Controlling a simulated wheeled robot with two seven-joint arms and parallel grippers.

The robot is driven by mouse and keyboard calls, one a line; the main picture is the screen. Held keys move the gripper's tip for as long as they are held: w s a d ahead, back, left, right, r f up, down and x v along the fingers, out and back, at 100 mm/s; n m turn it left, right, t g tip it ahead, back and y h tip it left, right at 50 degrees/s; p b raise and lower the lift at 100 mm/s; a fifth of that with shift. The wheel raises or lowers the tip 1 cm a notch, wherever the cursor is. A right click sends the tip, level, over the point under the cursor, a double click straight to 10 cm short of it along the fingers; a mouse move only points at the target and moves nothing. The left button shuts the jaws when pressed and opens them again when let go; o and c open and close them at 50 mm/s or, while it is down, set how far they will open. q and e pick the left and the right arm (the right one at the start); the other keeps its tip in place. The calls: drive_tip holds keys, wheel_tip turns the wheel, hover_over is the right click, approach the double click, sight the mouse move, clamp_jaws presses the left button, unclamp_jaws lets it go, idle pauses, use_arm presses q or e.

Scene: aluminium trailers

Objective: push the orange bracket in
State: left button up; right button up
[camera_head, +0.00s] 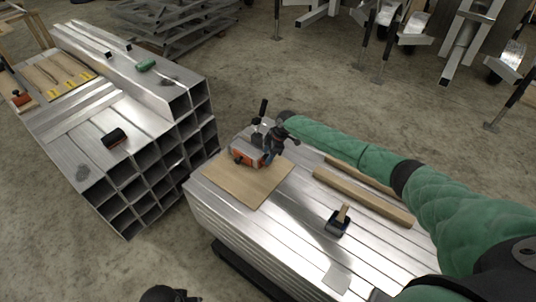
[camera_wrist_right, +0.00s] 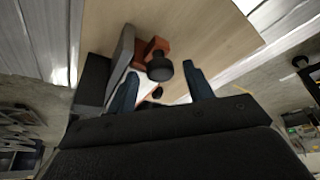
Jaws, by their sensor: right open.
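The orange bracket (camera_head: 241,155) is part of a small black and orange device near the far end of the metal stack. It stands on or beside a wooden board (camera_head: 238,186). In the right wrist view the orange bracket (camera_wrist_right: 139,52) has a black round knob (camera_wrist_right: 160,68) in front of it and a grey plate to its left. My right gripper (camera_head: 270,150) is close to the device. Its fingers (camera_wrist_right: 161,88) are apart, with the knob showing between their tips and nothing visibly held. I cannot tell whether a finger touches the bracket. The head view hides part of the device behind the gripper.
On the metal stack (camera_head: 290,231) lie wooden bars (camera_head: 362,197) and a dark block with a wooden handle (camera_head: 338,220). Square aluminium tubes (camera_head: 150,175) are stacked to the left, across a floor gap. A dark shape (camera_head: 168,294) at the bottom edge is unclear.

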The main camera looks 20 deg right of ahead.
drive_tip(key=shift+d+r, duration=0.15)
drive_tip(key=shift+r, duration=0.15)
drive_tip(key=shift+b+v, duration=0.4)
drive_tip(key=shift+v, duration=0.7)
use_arm(q)
drive_tip(key=shift+s+d+r+b, duration=0.15)
drive_tip(key=shift+s+r+b, duration=0.1)
drive_tip(key=shift+r, duration=0.45)
drive_tip(key=shift+s+d+r+b, duration=0.15)
drive_tip(key=shift+s+r, duration=0.05)
drive_tip(key=shift+r, duration=0.5)
use_arm(e)
drive_tip(key=shift+v, duration=2.45)
